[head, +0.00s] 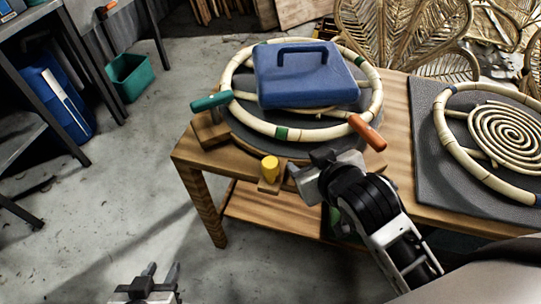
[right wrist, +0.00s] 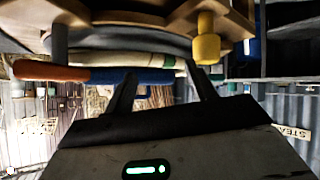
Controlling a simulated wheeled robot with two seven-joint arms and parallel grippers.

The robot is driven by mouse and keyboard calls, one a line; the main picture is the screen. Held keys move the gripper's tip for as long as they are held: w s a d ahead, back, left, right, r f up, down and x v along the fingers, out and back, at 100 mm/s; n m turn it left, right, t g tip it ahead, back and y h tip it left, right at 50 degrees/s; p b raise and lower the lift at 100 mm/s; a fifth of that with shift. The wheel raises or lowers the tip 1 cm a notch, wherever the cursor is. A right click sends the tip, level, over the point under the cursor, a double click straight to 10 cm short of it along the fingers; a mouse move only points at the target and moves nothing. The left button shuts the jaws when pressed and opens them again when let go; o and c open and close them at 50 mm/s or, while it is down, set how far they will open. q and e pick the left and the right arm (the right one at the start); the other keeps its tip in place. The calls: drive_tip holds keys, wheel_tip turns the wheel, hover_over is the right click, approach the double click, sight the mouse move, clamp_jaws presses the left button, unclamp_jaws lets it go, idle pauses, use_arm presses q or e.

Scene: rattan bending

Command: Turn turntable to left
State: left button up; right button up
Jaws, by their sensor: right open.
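The round grey turntable (head: 238,133) sits on the wooden table, with a segmented rattan ring (head: 373,99) and a blue case (head: 305,78) on top. A teal handle (head: 211,101) sticks out at its left and an orange handle (head: 367,132) at its front right. My right gripper (head: 309,160) is open and empty at the table's front edge, between the yellow knob (head: 269,168) and the orange handle. In the right wrist view, the orange handle (right wrist: 50,71) and yellow knob (right wrist: 207,42) lie on either side of its fingers (right wrist: 160,88). My left gripper (head: 162,272) is open and empty, low over the floor.
A dark mat (head: 425,130) on the table's right holds another rattan ring (head: 454,142) with a spiral coil (head: 506,137). Woven rattan chairs (head: 400,35) stand behind. Shelving and a green bin (head: 131,76) are at the left.

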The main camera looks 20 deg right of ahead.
drive_tip(key=w+a+r+n+t+y, duration=0.15)
drive_tip(key=w+r+t, duration=0.25)
drive_tip(key=r, duration=0.4)
drive_tip(key=w+a+r+n+t+y, duration=0.1)
drive_tip(key=w+a+r+t, duration=0.25)
drive_tip(key=r, duration=0.45)
drive_tip(key=a+r+n+t+y, duration=0.3)
drive_tip(key=a+r+n+y, duration=0.35)
drive_tip(key=r+y, duration=0.2)
drive_tip(key=s+a+r+n+g+y, duration=0.1)
drive_tip(key=s+a+n+g+y, duration=0.45)
drive_tip(key=n+g, duration=0.6)
drive_tip(key=s+a+r+n+g+y, duration=0.2)
drive_tip(key=s+a+n+g+y, duration=0.35)
drive_tip(key=n+g, duration=0.6)
drive_tip(key=n+t+h, duration=0.2)
drive_tip(key=n+h, duration=0.2)
drive_tip(key=h, duration=1.8)
hover_over(270, 162)
wheel_tip(270, 162, down, 16)
drive_tip(key=r, duration=0.1)
wheel_tip(270, 162, down, 15)
drive_tip(key=shift+f+p, duration=0.1)
drive_tip(key=shift+p, duration=0.3)
drive_tip(key=shift+f, duration=0.45)
